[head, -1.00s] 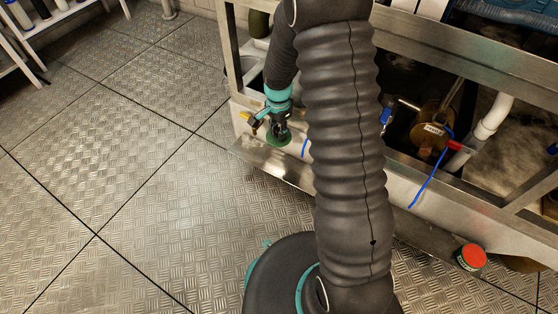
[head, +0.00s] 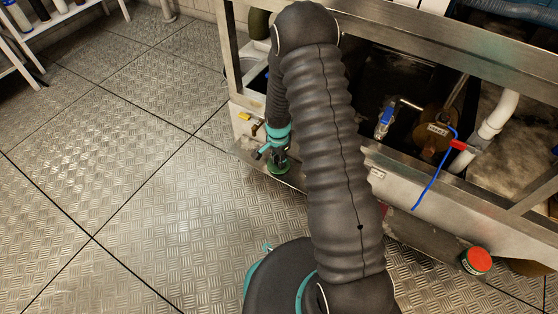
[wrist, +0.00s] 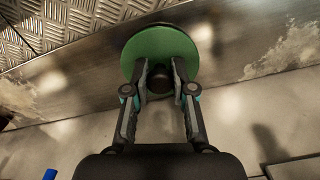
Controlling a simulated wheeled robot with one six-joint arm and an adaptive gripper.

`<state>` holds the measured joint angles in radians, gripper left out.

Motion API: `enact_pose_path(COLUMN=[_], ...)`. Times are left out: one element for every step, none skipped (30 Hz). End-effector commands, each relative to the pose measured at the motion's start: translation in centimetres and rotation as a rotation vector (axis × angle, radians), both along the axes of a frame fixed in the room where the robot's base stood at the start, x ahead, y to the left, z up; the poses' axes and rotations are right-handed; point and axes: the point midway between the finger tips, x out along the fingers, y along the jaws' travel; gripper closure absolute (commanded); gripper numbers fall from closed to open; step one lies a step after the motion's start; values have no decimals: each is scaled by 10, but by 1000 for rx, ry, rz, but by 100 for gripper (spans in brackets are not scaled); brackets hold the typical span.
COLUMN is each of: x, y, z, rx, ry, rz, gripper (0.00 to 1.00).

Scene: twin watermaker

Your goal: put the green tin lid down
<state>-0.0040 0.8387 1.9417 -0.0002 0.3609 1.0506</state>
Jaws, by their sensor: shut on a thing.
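The green tin lid (head: 279,168) is a round green disc at the end of my gripper (head: 280,156), low in front of the metal bench frame. In the wrist view the lid (wrist: 160,45) spans the tips of my gripper (wrist: 161,72). The fingers are shut on it, around a dark part near its lower edge. The lid appears held near the bench's lower ledge; I cannot tell whether it touches anything. Part of the lid's lower edge is hidden by the fingers.
A tin with a red top (head: 478,261) stands on the floor at the lower right. The steel bench frame (head: 400,168) with pipes and a blue hose (head: 432,182) fills the right. Open tread-plate floor (head: 110,180) lies to the left.

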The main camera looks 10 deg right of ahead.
Motion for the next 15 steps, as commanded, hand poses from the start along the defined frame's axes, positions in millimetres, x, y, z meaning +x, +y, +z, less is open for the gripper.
enact_pose_path(x=[0, 0, 0, 0, 0, 0, 0, 0, 0, 0, 0, 0, 0, 0, 0], y=[0, 0, 0, 0, 0, 0, 0, 0, 0, 0, 0, 0, 0, 0, 0], z=[-2, -2, -2, -1, -1, -1, -2, -2, -3, -4, -5, -4, -4, -4, -4], rx=[0, 1, 0, 0, 0, 0, 0, 0, 0, 1, 1, 0, 0, 0, 0], ry=[0, -1, -1, -1, -1, -1, -1, -1, -1, -1, -1, -1, -1, -1, -1], rz=[0, 0, 0, 0, 0, 0, 0, 0, 0, 0, 0, 0, 0, 0, 0], gripper=[99, 99, 99, 99, 99, 99, 99, 99, 99, 99, 99, 68, 61, 53, 51])
